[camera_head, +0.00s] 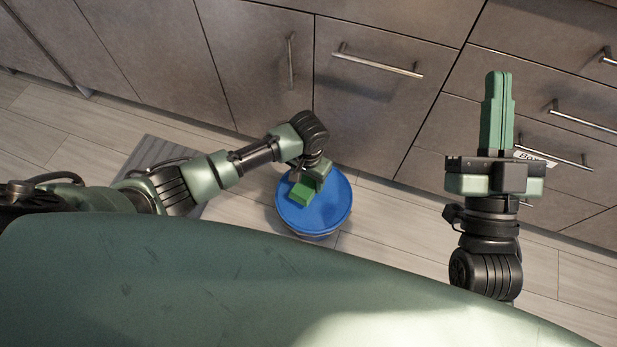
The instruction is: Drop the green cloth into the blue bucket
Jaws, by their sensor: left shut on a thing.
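The blue bucket (325,215) stands on the floor in front of the cabinets, seen from above with its round blue top. My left gripper (308,188) is over the bucket, pointing down, and is shut on the green cloth (301,194). The cloth is a small bright green patch that shows against the blue. The gripper partly hides it, and I cannot tell how high it is above the bucket. My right gripper (498,100) is off to the right, away from the bucket, its fingers together and empty.
Grey-brown cabinets (370,110) with metal handles line the back, all closed. A grey ribbed mat (150,152) lies on the floor at the left, under my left arm. Light wooden floor (390,225) is clear to the right of the bucket.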

